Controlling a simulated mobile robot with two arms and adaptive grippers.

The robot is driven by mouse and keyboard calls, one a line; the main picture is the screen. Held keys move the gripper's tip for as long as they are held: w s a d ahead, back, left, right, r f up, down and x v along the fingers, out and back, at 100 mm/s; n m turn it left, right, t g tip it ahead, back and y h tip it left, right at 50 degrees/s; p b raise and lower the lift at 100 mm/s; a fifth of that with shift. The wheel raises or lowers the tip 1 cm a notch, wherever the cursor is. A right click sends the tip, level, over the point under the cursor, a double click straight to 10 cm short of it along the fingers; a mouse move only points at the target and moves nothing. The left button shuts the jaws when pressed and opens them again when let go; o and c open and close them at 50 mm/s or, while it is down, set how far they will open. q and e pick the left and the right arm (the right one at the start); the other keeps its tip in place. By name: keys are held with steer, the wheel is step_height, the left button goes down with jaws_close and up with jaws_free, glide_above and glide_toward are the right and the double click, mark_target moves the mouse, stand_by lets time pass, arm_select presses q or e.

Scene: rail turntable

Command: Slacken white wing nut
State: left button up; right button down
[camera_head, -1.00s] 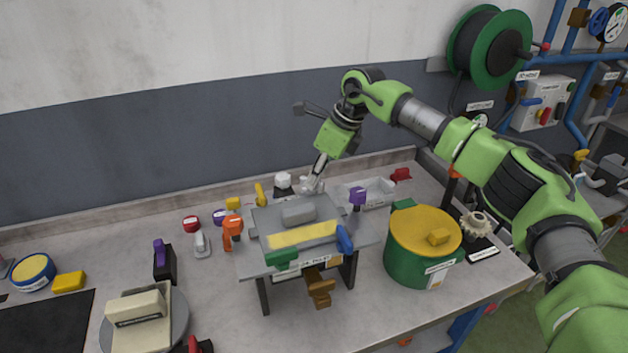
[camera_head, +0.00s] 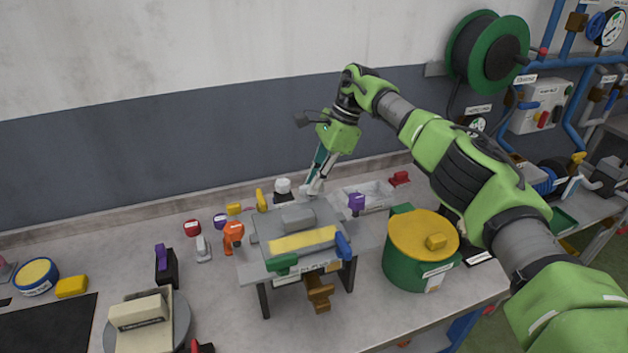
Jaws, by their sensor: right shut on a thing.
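My right gripper (camera_head: 314,188) reaches down behind the grey raised table, at the back of the bench. Its fingers are shut on a small pale thing that looks like the white wing nut (camera_head: 312,190). The fingers hide most of it, so its exact turn cannot be told. A white knob on a dark base (camera_head: 283,185) stands just left of the fingertips, apart from them. My left gripper is not in view.
The grey raised table (camera_head: 270,244) with coloured handles stands in front of the gripper. A grey tray (camera_head: 376,205) and purple knob (camera_head: 356,203) are to its right. A green drum with yellow lid (camera_head: 405,238) stands front right. The wall is close behind.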

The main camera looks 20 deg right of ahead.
stand_by(0.5)
steer(key=c, duration=2.1)
jaws_free()
steer(key=shift+c, duration=0.2)
steer(key=v, duration=0.7)
steer(key=shift+r, duration=0.3)
steer(key=shift+d, duration=0.15)
